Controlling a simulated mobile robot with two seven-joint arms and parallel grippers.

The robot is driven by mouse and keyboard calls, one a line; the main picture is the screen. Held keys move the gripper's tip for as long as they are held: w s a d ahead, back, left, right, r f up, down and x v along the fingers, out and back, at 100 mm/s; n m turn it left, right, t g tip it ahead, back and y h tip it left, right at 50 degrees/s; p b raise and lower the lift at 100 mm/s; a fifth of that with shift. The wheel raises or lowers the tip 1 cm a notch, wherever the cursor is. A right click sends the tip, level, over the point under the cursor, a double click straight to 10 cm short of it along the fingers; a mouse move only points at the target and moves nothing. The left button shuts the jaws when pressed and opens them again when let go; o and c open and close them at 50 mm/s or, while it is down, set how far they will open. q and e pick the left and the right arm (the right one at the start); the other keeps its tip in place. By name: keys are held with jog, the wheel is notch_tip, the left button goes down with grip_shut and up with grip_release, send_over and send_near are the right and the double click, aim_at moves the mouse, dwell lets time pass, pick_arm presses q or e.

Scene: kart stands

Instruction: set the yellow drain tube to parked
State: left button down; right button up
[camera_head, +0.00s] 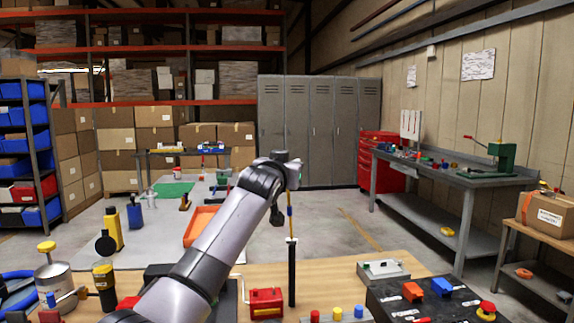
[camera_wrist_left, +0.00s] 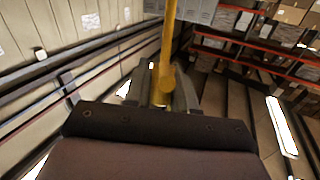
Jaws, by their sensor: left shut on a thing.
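The thin yellow drain tube (camera_head: 290,215) stands about upright in the head view, between the hand above and a black post (camera_head: 292,272) on the wooden bench. In the left wrist view the yellow tube (camera_wrist_left: 169,40) runs up from between the fingers. My left gripper (camera_wrist_left: 163,92) is shut on it. In the head view my left gripper (camera_head: 291,173) is at the upper end of the visible tube, with its fingers mostly hidden. I cannot tell how the tube's lower end joins the post. My right gripper is not in view.
A red toolbox-like item (camera_head: 266,303) stands left of the post's foot. A grey metal box (camera_head: 383,271) and a black panel (camera_head: 425,300) with coloured parts lie to its right. A paint can (camera_head: 54,284) and bottles stand at left. The air around the raised hand looks clear.

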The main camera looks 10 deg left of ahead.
pick_arm(q)
jog(key=shift+f, duration=0.7)
jog(key=c, duration=1)
grip_release()
jog(key=shift+c, duration=0.2)
jog(key=shift+o, duration=0.2)
jog(key=shift+w+r, duration=0.1)
jog(key=shift+w, duration=0.05)
jog(key=shift+r, duration=0.15)
jog(key=shift+s+a+b, duration=0.15)
jog(key=shift+s+b, duration=0.3)
jog(key=shift+s, duration=0.45)
jog(key=shift+s+a+b, duration=0.1)
jog(key=shift+s+b, duration=0.35)
jog(key=shift+s, duration=0.4)
jog(key=shift+s+a+b, duration=0.15)
jog(key=shift+s+b, duration=0.15)
jog(key=shift+s, duration=0.6)
jog(key=shift+s+a+b, duration=0.1)
jog(key=shift+s+b, duration=0.15)
jog(key=shift+s, duration=0.65)
